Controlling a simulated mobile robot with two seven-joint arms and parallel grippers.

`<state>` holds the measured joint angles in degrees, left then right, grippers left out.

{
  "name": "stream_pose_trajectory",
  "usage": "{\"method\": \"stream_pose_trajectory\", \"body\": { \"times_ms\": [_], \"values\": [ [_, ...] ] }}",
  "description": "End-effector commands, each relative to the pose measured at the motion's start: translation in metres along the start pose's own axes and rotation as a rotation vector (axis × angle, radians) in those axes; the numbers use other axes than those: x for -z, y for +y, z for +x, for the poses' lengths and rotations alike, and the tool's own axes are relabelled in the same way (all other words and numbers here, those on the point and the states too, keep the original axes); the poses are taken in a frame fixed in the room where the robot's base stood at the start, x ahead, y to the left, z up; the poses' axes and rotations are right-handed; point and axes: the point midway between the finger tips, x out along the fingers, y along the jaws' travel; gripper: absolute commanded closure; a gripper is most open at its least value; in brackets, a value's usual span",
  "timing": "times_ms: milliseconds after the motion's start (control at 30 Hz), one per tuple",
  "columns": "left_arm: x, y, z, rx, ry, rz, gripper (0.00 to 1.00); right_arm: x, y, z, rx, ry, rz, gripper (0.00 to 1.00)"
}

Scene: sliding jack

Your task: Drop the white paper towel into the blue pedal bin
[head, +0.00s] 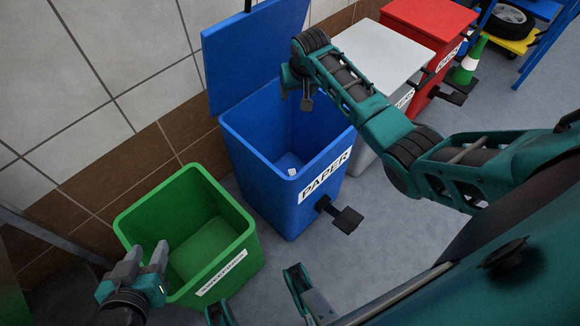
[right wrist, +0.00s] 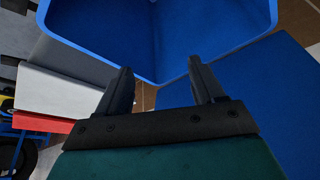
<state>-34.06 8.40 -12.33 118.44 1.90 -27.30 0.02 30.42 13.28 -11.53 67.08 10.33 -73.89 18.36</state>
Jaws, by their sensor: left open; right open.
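The blue pedal bin (head: 290,207) stands against the wall with a "PAPER" label on its front and its lid (head: 245,62) raised. A small white thing (head: 291,171), which looks like the white paper towel, is inside it, low against the inner wall. My right gripper (head: 298,93) is above the bin's opening, partly hidden by its own arm. In the right wrist view my right gripper (right wrist: 161,68) is open with nothing between its fingers, and the blue bin (right wrist: 215,30) fills the view beyond. My left gripper (head: 148,250) is open and empty at the green bin's left edge.
A green open bin (head: 208,235) stands left of the blue one and looks empty. A grey bin with a white lid (head: 385,55) and a red bin (head: 425,22) stand to the right, lids shut. The blue bin's black pedal (head: 347,219) juts out over the floor.

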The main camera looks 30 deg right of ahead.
Motion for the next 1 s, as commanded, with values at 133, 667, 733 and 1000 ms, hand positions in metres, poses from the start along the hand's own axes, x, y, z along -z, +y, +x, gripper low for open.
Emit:
{"method": "stream_pose_trajectory", "body": {
  "times_ms": [133, 667, 733, 1000],
  "values": [
    [0.017, 0.001, -0.011, 0.0, 0.0, 0.001, 0.57, 0.002, 0.001, -0.038, 0.0, 0.002, -0.001, 0.32],
    [0.033, -0.001, -0.022, 0.0, -0.001, 0.01, 0.57, 0.0, 0.001, -0.095, -0.001, -0.001, 0.0, 0.32],
    [0.033, -0.001, -0.022, 0.0, 0.0, 0.01, 0.57, 0.0, 0.001, -0.095, -0.001, -0.001, 0.0, 0.32],
    [0.034, -0.001, -0.022, 0.001, 0.002, 0.01, 0.57, 0.0, 0.001, -0.095, -0.001, 0.0, 0.0, 0.32]
  ]
}}
